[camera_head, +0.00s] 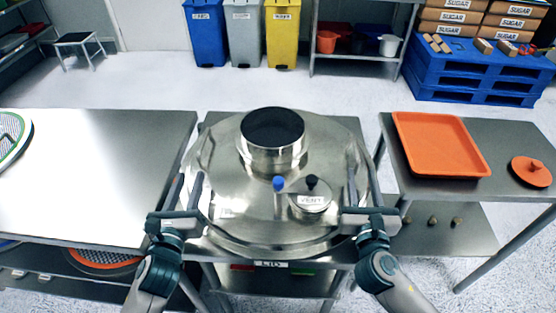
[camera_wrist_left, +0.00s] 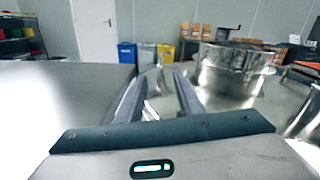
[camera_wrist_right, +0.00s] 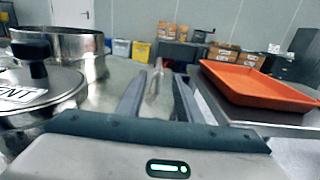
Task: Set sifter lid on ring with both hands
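The sifter lid (camera_head: 240,205) is a wide, shiny steel disc on the middle stand, with a tall round spout (camera_head: 272,155), a blue knob (camera_head: 279,184) and a VENT cap (camera_head: 312,200) on top. The vent cap also shows in the right wrist view (camera_wrist_right: 40,87). My left gripper (camera_head: 187,180) is at the lid's left edge and my right gripper (camera_head: 364,165) at its right edge. Both have their fingers apart, pointing away from me. A small bright piece shows between each pair of fingers, possibly a lid handle; I see no grip on it. I cannot make out the ring.
A bare steel table (camera_head: 90,180) stands left, with a green-rimmed round screen (camera_head: 12,140) at its far left. The right table holds an orange tray (camera_head: 440,145) and an orange disc (camera_head: 531,172). Bins, a shelf and blue pallets stand at the back.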

